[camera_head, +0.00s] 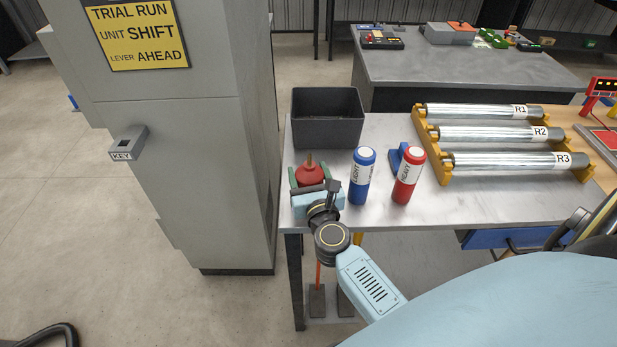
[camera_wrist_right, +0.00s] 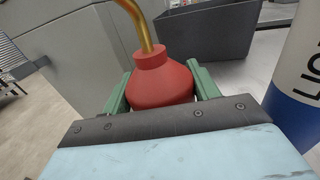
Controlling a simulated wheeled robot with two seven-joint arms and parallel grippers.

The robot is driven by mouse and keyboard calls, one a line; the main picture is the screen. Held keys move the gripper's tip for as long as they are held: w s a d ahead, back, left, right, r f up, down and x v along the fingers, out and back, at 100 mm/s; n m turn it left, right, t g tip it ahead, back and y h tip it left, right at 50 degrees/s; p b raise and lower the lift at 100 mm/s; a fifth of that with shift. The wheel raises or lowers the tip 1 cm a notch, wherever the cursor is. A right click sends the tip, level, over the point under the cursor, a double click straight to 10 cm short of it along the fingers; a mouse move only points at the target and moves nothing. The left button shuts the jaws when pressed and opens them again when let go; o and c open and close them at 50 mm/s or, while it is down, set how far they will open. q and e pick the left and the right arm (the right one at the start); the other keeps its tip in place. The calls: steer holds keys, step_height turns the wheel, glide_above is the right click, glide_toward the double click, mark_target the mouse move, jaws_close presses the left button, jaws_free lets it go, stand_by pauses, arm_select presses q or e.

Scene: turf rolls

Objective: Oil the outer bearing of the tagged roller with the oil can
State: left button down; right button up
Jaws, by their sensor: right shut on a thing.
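The red oil can (camera_head: 309,174) with a brass spout is at the left end of the metal table. My right gripper (camera_head: 308,182) is shut on it. In the right wrist view the can (camera_wrist_right: 160,82) sits between the green fingers, spout up; its underside is hidden, so I cannot tell whether it touches the table. Three silver rollers lie in a yellow rack, labelled R1 (camera_head: 480,111), R2 (camera_head: 485,133) and R3 (camera_head: 500,161). Their ends rest in the yellow side pieces (camera_head: 430,145). I see no other clear tag on a roller. My left gripper is out of view.
A blue bottle (camera_head: 362,178) and a red bottle (camera_head: 407,177) stand between can and rack, with a blue object (camera_head: 394,158) behind. A dark bin (camera_head: 327,118) stands behind the can. A grey cabinet (camera_head: 190,150) with a yellow sign (camera_head: 137,33) is left. Bare tabletop (camera_head: 440,205) lies before the rack.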

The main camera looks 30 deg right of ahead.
steer(key=shift+r, duration=0.15)
steer(key=shift+f+b, duration=0.3)
steer(key=o, duration=1.2)
steer(key=shift+s, duration=0.1)
steer(key=shift+b+v, duration=1.05)
steer(key=shift+v, duration=5.55)
steer(key=shift+r, duration=0.15)
